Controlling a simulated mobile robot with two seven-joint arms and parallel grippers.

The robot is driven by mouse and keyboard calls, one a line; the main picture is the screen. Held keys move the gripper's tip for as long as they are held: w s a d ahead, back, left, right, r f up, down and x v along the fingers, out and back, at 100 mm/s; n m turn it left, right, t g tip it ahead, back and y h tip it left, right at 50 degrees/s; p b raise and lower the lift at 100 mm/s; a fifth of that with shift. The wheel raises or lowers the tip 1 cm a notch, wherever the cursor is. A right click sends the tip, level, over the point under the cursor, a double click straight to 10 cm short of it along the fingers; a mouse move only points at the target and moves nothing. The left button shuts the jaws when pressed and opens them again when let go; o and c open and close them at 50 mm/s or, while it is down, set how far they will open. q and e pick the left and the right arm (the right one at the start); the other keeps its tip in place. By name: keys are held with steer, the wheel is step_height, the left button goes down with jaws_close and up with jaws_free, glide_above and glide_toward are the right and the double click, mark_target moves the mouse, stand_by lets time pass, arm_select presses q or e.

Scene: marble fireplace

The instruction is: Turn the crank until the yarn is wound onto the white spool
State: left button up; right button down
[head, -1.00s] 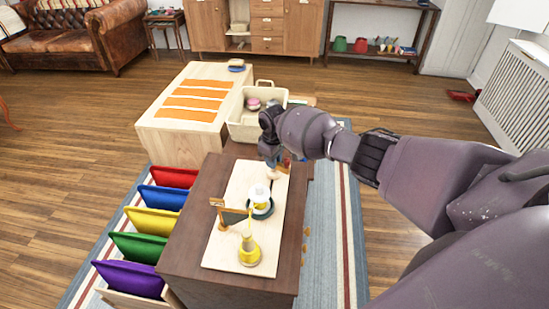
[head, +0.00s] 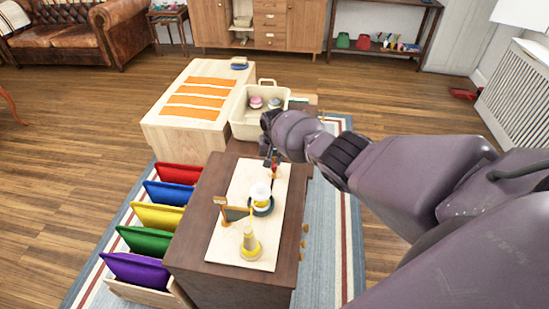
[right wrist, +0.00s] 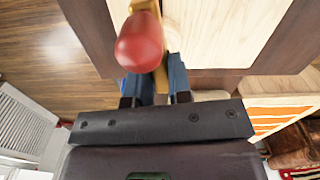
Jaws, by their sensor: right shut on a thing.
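A light board (head: 226,255) on a dark cabinet carries the winder. The white spool (head: 260,189) stands upright inside a dark green ring (head: 262,209), with yellow at its lower part. A yellow yarn cone (head: 250,243) stands at the near end, beside a wooden post with an arm (head: 223,211). The crank's red knob (right wrist: 140,42) shows large in the right wrist view. My right gripper (head: 271,161), at the board's far end, is shut on the crank (right wrist: 160,78) just beside the knob. The grip is partly hidden in the head view. My left gripper is out of view.
A cream basket (head: 244,131) with small items stands beyond the cabinet, next to a pale wooden table (head: 186,136) with orange strips. Coloured panels (head: 155,216) stand in a rack left of the cabinet. The floor at far left is free.

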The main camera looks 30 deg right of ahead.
steer(key=m, duration=0.2)
steer(key=shift+m, duration=0.4)
steer(key=m+p, duration=0.1)
steer(key=m, duration=0.2)
steer(key=shift+m, duration=1.2)
steer(key=c, duration=1)
jaws_free()
steer(key=shift+c, duration=0.2)
steer(key=shift+r, duration=0.15)
